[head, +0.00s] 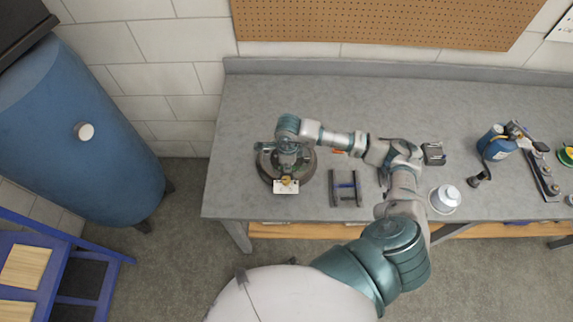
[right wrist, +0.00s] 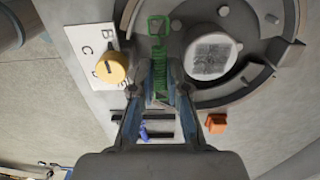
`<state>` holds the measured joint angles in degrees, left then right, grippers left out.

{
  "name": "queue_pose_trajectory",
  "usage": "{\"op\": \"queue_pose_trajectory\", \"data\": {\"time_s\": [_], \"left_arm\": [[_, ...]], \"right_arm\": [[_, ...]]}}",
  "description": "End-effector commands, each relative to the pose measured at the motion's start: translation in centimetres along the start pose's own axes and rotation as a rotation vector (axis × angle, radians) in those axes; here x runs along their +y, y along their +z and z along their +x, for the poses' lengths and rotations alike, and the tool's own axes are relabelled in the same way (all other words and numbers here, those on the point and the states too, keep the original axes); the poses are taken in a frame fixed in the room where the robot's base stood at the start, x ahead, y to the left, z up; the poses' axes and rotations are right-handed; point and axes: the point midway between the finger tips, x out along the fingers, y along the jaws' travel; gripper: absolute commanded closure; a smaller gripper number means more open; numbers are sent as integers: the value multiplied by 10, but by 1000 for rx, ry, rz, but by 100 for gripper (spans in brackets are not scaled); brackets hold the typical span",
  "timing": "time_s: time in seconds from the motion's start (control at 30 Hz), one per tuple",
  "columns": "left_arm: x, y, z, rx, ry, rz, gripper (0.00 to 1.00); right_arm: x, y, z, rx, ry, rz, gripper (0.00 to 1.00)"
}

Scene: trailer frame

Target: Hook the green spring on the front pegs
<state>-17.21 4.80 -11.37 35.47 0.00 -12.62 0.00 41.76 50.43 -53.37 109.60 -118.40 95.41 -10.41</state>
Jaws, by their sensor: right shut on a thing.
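The green spring (right wrist: 159,60) shows in the right wrist view, with a square loop at its upper end. My right gripper (right wrist: 159,82) is shut on its lower coil. In the head view, this gripper (head: 286,164) is over a round dark fixture (head: 266,172) on the bench; the spring cannot be made out there. In the right wrist view, the fixture (right wrist: 262,80) has curved dark parts, a pale round hub (right wrist: 211,52) and small grey studs. The spring's loop is left of the hub; I cannot tell whether it touches any peg. My left gripper is not in view.
A white lettered plate (right wrist: 86,42) with a yellow knob (right wrist: 112,68) lies beside the fixture. An orange piece (right wrist: 216,123) is nearby.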

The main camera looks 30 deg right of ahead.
Motion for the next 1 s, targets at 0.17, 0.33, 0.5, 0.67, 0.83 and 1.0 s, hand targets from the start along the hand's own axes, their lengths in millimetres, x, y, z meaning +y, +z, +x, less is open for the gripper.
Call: {"op": "queue_pose_trajectory", "data": {"time_s": [0.17,0.33,0.5,0.67,0.83,1.0], "left_arm": [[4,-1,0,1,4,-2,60],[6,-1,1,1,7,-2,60],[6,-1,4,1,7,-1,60],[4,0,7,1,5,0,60],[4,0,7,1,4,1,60],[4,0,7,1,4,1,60]], "right_arm": [[0,1,0,0,-1,-1,100],[2,3,0,1,-1,-2,100],[3,5,3,0,-1,-2,100],[4,7,6,0,0,-2,100],[5,8,7,1,2,-2,100],[5,7,8,3,3,-1,100]]}}
